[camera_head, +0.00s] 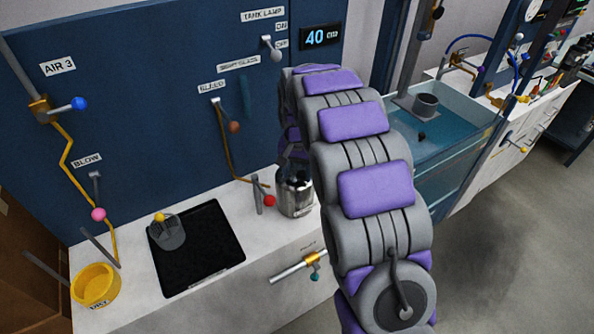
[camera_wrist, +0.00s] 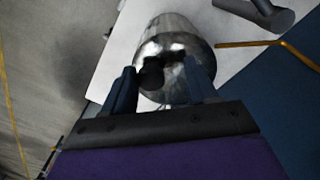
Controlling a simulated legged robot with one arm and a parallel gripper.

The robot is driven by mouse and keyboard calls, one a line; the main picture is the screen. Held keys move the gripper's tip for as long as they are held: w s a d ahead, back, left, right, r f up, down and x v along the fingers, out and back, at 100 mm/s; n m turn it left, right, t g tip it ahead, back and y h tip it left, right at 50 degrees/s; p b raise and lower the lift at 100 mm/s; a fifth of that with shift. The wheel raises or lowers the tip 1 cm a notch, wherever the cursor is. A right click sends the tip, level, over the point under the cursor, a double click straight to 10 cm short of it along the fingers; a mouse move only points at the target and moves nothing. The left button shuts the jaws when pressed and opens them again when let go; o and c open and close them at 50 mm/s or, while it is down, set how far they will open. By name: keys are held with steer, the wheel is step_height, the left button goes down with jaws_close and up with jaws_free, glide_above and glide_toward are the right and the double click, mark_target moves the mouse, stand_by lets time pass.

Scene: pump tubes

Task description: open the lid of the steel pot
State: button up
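The steel pot (camera_head: 294,196) stands upright on the white counter, just left of my arm. It looks shiny, with its top partly covered by dark parts. In the wrist view the pot (camera_wrist: 172,32) lies straight ahead, its rounded top facing my gripper. My gripper (camera_wrist: 162,78) has its two dark fingers apart, one on each side of a dark round knob on the pot's top. I cannot tell whether either finger touches the lid or knob. In the head view my gripper is mostly hidden behind my purple and grey arm. The lid appears to be on the pot.
A red-knobbed valve (camera_head: 268,200) stands close left of the pot. A black tray (camera_head: 205,255) holds a grey piece with a yellow knob (camera_head: 160,217). A yellow cup (camera_head: 95,285) sits far left. A water tank (camera_head: 450,145) is right of my arm. The blue panel rises behind.

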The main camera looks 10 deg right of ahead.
steer(key=shift+d, duration=0.95)
steer(key=c, duration=0.4)
steer(key=shift+a, duration=0.35)
jaws_close()
steer(key=shift+d, duration=0.15)
